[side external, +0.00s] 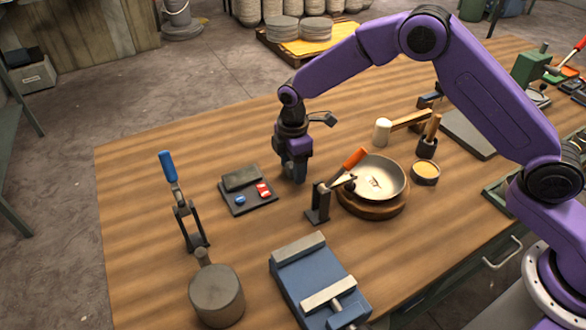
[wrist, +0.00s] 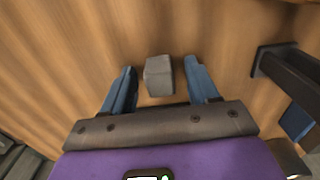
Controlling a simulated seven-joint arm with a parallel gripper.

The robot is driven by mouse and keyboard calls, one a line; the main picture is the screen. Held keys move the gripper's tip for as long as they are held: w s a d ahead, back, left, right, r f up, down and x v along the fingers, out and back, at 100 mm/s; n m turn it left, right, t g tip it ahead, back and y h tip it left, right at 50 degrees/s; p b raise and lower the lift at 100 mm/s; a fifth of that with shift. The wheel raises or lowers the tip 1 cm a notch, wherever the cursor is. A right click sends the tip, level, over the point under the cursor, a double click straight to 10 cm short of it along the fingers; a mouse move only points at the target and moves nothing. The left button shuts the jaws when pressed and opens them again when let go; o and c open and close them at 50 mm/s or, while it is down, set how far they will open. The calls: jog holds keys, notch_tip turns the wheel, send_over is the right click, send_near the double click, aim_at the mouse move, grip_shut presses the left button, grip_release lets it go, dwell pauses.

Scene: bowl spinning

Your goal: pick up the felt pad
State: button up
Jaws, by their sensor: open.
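A small grey block (wrist: 159,76), which looks like the felt pad, lies on the wooden table (wrist: 60,50) in the wrist view. My gripper (wrist: 160,68) is open, with one blue-grey finger on each side of the block. Gaps show between the block and both fingers. In the side view my gripper (side external: 297,178) points down low over the table, between the dark tray and the orange-handled clamp. The block cannot be made out there, probably hidden by the fingers.
A dark tray (side external: 262,204) with a grey block, a blue piece and a red piece lies left of my gripper. The orange-handled clamp (side external: 318,205) and a metal bowl (side external: 380,175) on a round wooden base stand close right. A blue vise (side external: 320,280) is in front.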

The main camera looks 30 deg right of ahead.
jog(key=c, duration=1)
jog(key=shift+r, duration=0.15)
notch_tip(320, 180, up, 10)
jog(key=shift+f, duration=0.1)
jog(key=o, duration=0.4)
jog(key=c, duration=0.4)
